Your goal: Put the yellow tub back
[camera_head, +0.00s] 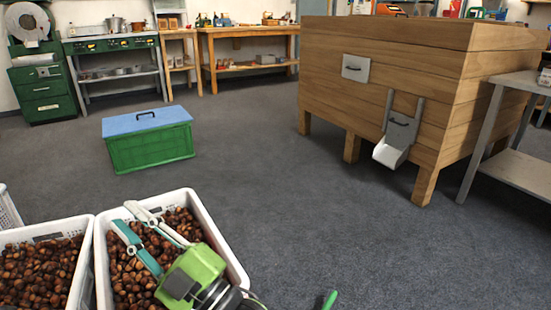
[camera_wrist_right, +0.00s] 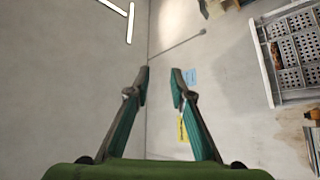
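I cannot make out a yellow tub in either view. In the right wrist view the fingertips (camera_wrist_right: 160,72) are also apart and empty, against a pale wall. A small yellow patch (camera_wrist_right: 183,130) shows beyond the right finger there; I cannot tell what it is.
A second white crate (camera_head: 88,255) of chestnuts stands at left. A green box with a blue lid (camera_head: 148,122) sits on the floor. A wooden bin with a chute (camera_head: 400,80) stands at right beside a grey table (camera_head: 520,170). Benches line the back. The middle floor is clear.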

